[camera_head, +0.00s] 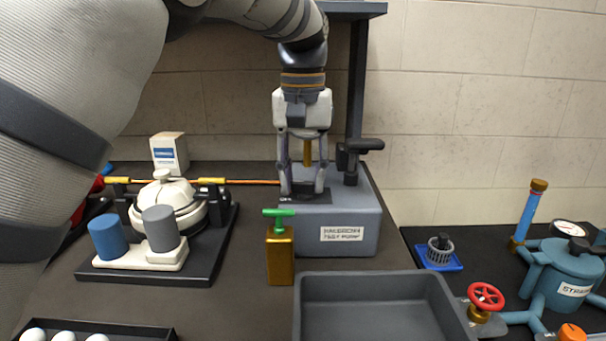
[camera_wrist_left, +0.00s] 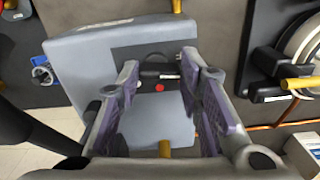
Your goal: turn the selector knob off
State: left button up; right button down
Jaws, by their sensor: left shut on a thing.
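A grey pump box (camera_head: 340,222) with a label on its front stands at the middle of the bench. A dark plate (camera_head: 313,199) with a small white label lies on its top. My left gripper (camera_head: 304,190) points down at this plate from above. In the left wrist view, the black selector knob (camera_wrist_left: 158,72) shows as a bar between the fingertips of my left gripper (camera_wrist_left: 159,64). The gripper is shut on the knob, one finger at each end of the bar. A red dot (camera_wrist_left: 159,87) shows beside the bar. The knob's pointing direction is unclear. My right gripper is not in view.
A black post with a clamp (camera_head: 360,147) stands right of the gripper. A brass can with a green handle (camera_head: 280,250) and a grey tray (camera_head: 375,307) are in front. A white motor housing (camera_head: 165,203) stands left. A blue strainer (camera_head: 570,270) is at the right.

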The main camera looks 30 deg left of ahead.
aim_at(303, 181)
pick_arm(q)
jog(key=shift+n, duration=0.6)
jog(key=o, duration=1.2)
jog(key=shift+c, duration=0.2)
notch_tip(303, 181, up, 12)
